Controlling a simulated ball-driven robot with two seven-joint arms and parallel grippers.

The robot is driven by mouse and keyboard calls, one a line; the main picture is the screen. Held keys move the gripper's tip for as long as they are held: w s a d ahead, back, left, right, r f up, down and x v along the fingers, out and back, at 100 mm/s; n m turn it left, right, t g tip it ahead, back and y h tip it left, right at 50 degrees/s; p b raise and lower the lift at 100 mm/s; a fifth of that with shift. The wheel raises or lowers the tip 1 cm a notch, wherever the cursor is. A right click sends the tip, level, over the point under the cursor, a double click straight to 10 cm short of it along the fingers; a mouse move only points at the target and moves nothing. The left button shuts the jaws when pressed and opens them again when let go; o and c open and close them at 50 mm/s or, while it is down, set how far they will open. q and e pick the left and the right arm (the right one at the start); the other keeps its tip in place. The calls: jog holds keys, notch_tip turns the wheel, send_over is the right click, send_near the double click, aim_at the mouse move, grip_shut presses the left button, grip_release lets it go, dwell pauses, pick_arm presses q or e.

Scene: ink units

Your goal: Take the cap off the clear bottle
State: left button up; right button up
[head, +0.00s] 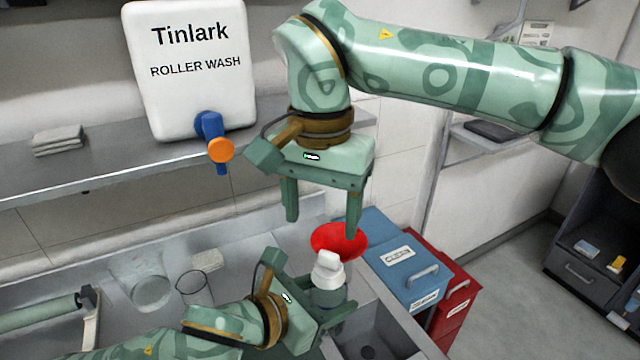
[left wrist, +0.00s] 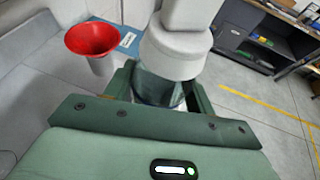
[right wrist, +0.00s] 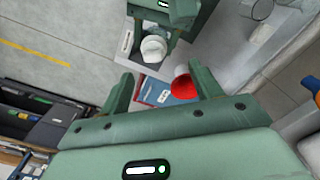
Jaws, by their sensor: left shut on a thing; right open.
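The clear bottle (head: 329,297) has a white cap (head: 327,268) with a narrower top, seated on its neck. My left gripper (head: 334,318) is shut on the bottle's body below the cap and holds it about upright. In the left wrist view the cap (left wrist: 176,52) rises above the fingers, and the clear body (left wrist: 158,88) shows partly between them. My right gripper (head: 322,226) is open and empty, fingers pointing down, above the cap and apart from it. In the right wrist view the cap (right wrist: 153,48) lies beyond the open fingertips.
A red funnel (head: 340,240) stands just behind the bottle. A blue bin (head: 402,262) and a red bin (head: 455,300) stand to the right. A sink basin (head: 385,335) is at lower right. A Tinlark tank (head: 190,95) stands on the shelf.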

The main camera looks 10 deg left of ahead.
aim_at(319, 253)
notch_tip(319, 253, down, 8)
jog(key=shift+r, duration=0.2)
jog(key=shift+a, duration=0.1)
jog(key=c, duration=1.2)
jog(key=shift+c, duration=0.2)
jog(key=shift+r, duration=0.25)
jog(key=shift+r, duration=0.9)
jog(key=shift+c, duration=0.2)
